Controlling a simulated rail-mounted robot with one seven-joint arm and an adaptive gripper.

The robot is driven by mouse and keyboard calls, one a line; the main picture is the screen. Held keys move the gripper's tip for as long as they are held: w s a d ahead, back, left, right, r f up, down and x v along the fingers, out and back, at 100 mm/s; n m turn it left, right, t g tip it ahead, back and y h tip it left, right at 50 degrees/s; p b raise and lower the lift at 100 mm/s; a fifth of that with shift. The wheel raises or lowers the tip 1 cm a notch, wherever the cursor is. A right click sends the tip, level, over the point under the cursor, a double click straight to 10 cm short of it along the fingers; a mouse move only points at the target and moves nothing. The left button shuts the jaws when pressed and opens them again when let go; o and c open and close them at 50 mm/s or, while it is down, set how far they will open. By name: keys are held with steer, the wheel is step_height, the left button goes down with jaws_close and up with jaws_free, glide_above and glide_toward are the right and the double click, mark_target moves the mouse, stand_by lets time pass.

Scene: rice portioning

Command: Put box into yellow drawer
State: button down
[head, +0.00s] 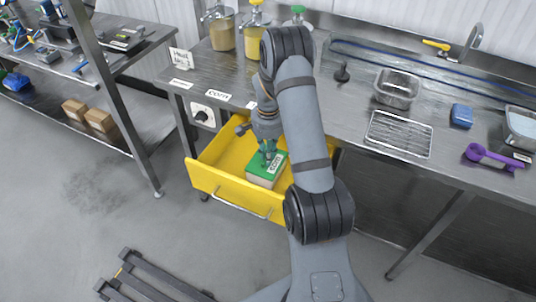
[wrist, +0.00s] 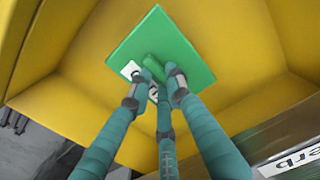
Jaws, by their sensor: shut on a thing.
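The yellow drawer (head: 214,162) is pulled out from under the steel counter in the head view. Its wall also shows in the wrist view (wrist: 45,85). The box (head: 268,171) has a green top with a white label and pale sides. It is inside the drawer outline, near the front wall, and it also shows in the wrist view (wrist: 190,58). My gripper (head: 268,152) is over the drawer, at the box's top. In the wrist view my gripper's fingers (wrist: 158,82) are closed on a green raised part on the box's top. I cannot tell whether the box touches the drawer floor.
Dispensers (head: 222,32) stand at the back. A metal post (head: 115,95) rises left of the drawer.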

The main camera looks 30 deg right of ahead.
steer(key=shift+f, duration=0.15)
steer(key=c, duration=1.7)
jaws_free()
steer(key=shift+o, duration=0.3)
step_height(320, 180, up, 12)
steer(key=shift+r, duration=0.2)
